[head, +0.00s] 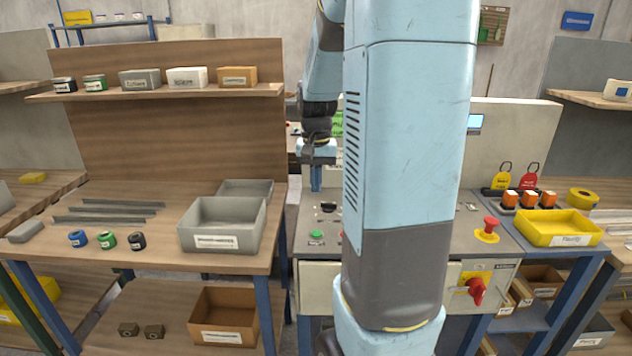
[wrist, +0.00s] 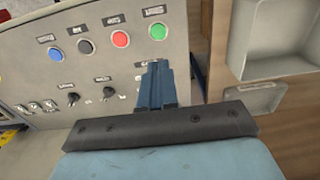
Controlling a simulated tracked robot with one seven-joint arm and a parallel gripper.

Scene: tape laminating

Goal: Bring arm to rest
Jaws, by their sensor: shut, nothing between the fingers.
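My gripper (head: 316,186) points downward over the left part of the control panel (head: 466,232) in the head view. In the wrist view my gripper (wrist: 157,66) shows its two blue fingers together, with nothing between them. The wrist view shows the panel with blue, black, red and green buttons and dark knobs beyond the fingers. My own arm stands large in the middle of the head view and hides much of the panel. I cannot tell the exact height of the fingertips above the panel.
Left of the panel, a wooden bench (head: 120,245) bears a grey bin (head: 222,226), metal strips and three tape rolls. A shelf (head: 160,93) above it holds small boxes. On the right are a yellow tray (head: 557,228), a red emergency button (head: 490,225) and a red rotary switch (head: 476,288).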

